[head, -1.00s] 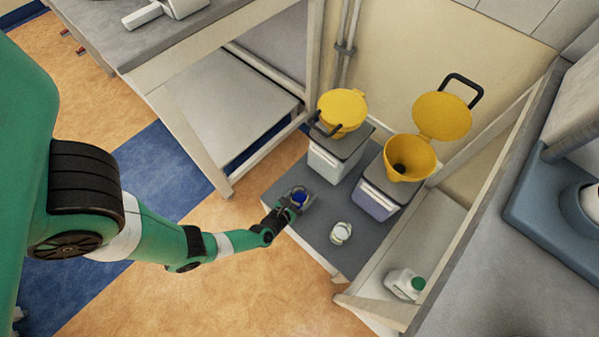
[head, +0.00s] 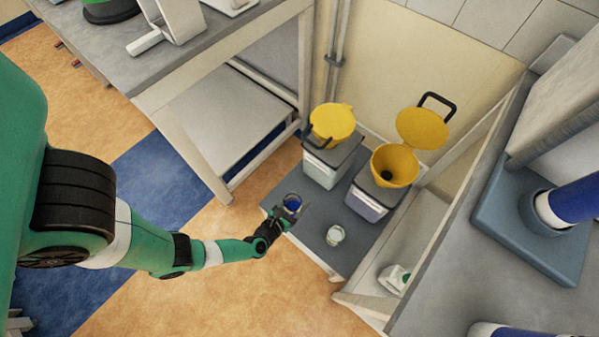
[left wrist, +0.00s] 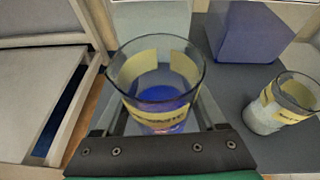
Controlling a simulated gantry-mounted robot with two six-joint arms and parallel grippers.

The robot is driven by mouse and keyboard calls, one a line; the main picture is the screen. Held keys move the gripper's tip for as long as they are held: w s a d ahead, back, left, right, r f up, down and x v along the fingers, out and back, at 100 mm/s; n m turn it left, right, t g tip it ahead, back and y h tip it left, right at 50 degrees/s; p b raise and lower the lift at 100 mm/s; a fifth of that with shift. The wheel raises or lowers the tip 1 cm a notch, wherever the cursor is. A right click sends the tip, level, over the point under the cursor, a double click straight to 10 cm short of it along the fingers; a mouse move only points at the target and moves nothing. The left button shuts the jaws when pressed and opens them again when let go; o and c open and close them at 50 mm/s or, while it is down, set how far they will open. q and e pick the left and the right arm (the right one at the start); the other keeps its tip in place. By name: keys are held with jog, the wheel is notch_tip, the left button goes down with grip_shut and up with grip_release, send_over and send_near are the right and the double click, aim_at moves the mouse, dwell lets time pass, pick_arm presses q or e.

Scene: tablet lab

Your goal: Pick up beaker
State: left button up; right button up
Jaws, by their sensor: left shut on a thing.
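A clear glass beaker (head: 292,203) with blue liquid and a yellowish label band is between the fingers of my left gripper (head: 279,219), near the left edge of the low grey platform. The left wrist view shows the beaker (left wrist: 156,82) upright, with its open rim towards the camera. My left gripper (left wrist: 163,125) is shut on it; the beaker hides parts of the fingers. I cannot tell whether its base touches the platform. A second beaker (head: 335,235) with pale contents stands to the right, apart from the gripper; it also shows in the left wrist view (left wrist: 283,103). My right gripper is out of view.
Two bins with yellow tops stand behind on the grey platform (head: 310,228): the left one (head: 332,124) and the right one, with its lid raised (head: 394,165). A white bottle (head: 394,278) is on the lower right shelf. A bench (head: 215,45) is at upper left.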

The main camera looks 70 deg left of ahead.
aim_at(294, 212)
pick_arm(q)
jog(key=d+r+p, duration=0.1)
jog(key=s+r+p, duration=0.1)
jog(key=r, duration=0.1)
jog(key=shift+d, duration=0.35)
jog(key=d, duration=0.1)
jog(key=s+d+r+p, duration=0.1)
jog(key=s+d, duration=0.1)
jog(key=shift+s+d+r+p, duration=0.2)
jog(key=shift+d+r+p, duration=0.05)
jog(key=shift+p, duration=0.15)
jog(key=shift+s+d+r+p, duration=0.3)
jog(key=shift+s+d, duration=0.15)
jog(key=shift+d, duration=0.15)
jog(key=shift+s+d+r+p, duration=0.25)
jog(key=shift+s+d+r, duration=0.15)
jog(key=shift+d, duration=0.25)
jog(key=shift+s+d+r+p, duration=0.3)
jog(key=shift+s+d, duration=0.2)
jog(key=shift+d, duration=0.1)
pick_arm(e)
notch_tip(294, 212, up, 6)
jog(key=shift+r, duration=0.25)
